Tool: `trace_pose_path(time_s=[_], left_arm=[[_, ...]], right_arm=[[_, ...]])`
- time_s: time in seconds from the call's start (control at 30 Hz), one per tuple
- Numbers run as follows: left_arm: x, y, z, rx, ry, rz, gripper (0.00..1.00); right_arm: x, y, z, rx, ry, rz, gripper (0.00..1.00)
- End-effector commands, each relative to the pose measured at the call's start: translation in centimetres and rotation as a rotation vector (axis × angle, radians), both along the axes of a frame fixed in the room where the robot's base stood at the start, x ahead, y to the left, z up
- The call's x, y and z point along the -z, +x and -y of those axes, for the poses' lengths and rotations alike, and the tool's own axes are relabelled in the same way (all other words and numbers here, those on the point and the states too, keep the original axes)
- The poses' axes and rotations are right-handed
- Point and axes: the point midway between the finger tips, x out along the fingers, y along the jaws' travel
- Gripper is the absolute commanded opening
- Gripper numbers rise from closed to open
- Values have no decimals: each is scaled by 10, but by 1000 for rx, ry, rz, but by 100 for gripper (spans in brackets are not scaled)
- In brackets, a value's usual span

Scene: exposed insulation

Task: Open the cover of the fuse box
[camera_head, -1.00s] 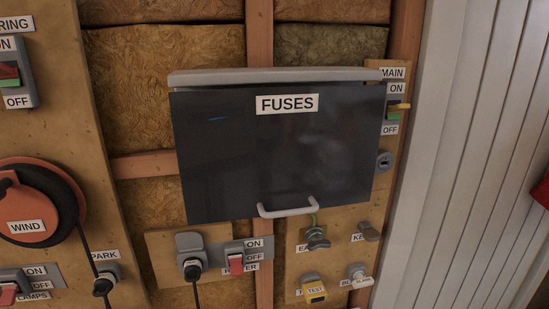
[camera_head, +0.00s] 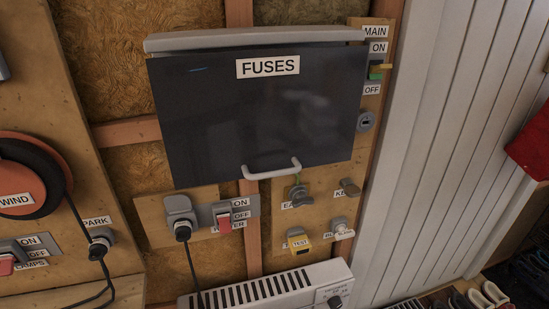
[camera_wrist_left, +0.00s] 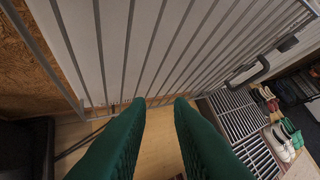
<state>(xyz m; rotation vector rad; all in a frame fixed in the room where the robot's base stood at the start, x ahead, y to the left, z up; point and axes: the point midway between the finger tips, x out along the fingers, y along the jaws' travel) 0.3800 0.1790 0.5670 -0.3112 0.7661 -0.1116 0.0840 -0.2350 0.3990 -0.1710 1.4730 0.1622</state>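The fuse box (camera_head: 256,40) hangs on the wall in the head view. Its dark cover (camera_head: 260,115) hangs down over the front and is closed, with a white FUSES label (camera_head: 268,66) near its top. A light grey handle (camera_head: 272,170) sits at the cover's lower edge. Neither gripper shows in the head view. In the left wrist view my left gripper (camera_wrist_left: 159,102) shows two green fingers spread apart with nothing between them. My right gripper is in neither view.
Switches and plugs surround the box: a MAIN switch (camera_head: 377,68) at right, a red-switched unit (camera_head: 223,217) and a yellow TEST piece (camera_head: 299,241) below. A white heater (camera_head: 275,288) stands beneath. White ribbed panelling (camera_head: 450,130) is at right. Shoes (camera_wrist_left: 281,140) sit near a grille (camera_wrist_left: 242,125).

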Motion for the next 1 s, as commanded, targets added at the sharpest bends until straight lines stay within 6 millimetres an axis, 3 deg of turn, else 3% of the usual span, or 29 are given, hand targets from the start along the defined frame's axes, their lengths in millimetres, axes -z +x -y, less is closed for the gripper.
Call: trace_pose_path(time_s=[0.03,0.1,0.17,0.23,0.3,0.4,0.5,0.63,0.77,1.0], left_arm=[[-55,33,12,-20,-84,102,20],[-118,64,28,-42,-202,216,20],[-175,84,40,-51,-309,306,20],[-249,101,56,-51,-450,412,20],[-324,106,69,-39,-601,507,20],[-416,99,83,-6,-799,605,20],[-482,85,91,30,-952,662,20],[-527,70,95,61,-1064,697,20],[-541,71,98,70,-1095,705,20],[-559,103,116,69,-1095,707,20]], right_arm=[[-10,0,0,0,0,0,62],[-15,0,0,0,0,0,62],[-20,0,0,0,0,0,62],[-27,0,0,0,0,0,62],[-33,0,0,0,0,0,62],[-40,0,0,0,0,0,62],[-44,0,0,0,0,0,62],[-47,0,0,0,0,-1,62],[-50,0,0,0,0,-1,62],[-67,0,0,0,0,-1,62]])
